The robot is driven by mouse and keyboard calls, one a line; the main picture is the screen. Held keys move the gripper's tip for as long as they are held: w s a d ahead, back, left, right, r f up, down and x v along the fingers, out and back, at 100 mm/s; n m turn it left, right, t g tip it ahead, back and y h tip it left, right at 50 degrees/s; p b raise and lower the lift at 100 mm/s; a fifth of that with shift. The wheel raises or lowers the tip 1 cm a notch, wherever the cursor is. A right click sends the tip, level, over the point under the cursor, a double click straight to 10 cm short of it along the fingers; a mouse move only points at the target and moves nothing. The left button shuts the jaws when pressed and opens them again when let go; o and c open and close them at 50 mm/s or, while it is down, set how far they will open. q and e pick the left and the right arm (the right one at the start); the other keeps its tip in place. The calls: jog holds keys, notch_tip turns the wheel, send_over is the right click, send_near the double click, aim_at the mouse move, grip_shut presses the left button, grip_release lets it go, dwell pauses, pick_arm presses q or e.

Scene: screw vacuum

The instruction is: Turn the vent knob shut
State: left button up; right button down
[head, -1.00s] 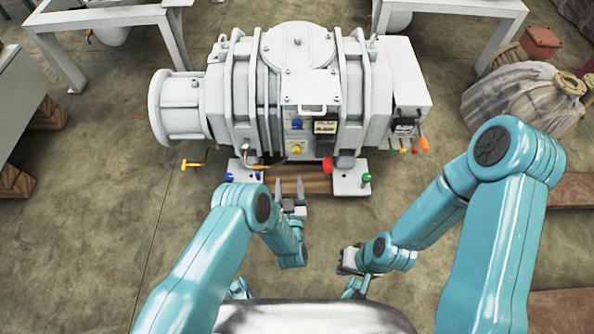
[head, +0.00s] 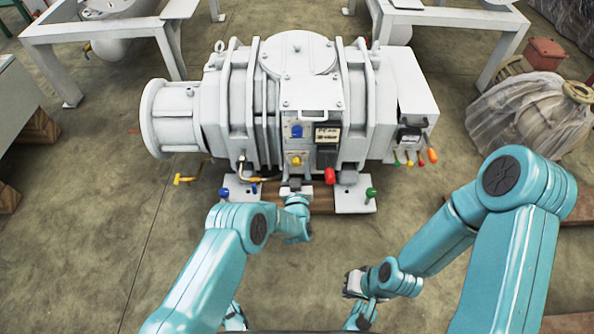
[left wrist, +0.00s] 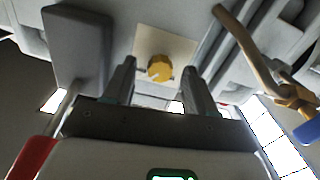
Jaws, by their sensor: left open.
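The vent knob (head: 296,160) is a small yellow knob on the front panel of the white vacuum machine (head: 300,98). It also shows in the left wrist view (left wrist: 160,68) as a round yellow knob on a pale square plate. My left gripper (head: 295,186) is open just below and in front of the panel. In the left wrist view its two fingers stand left and right of the knob in the picture, with gaps on both sides; I cannot tell how deep the knob sits between them. My right gripper (head: 354,284) hangs low at the right, away from the machine; its jaws are unclear.
A red knob (head: 329,176) and a dark box (head: 327,157) sit right of the vent knob. A brass pipe with a blue handle (left wrist: 290,100) is right of my fingers in the wrist view. The floor in front is clear.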

pick_arm(q)
jog(key=shift+w, duration=0.65)
grip_shut()
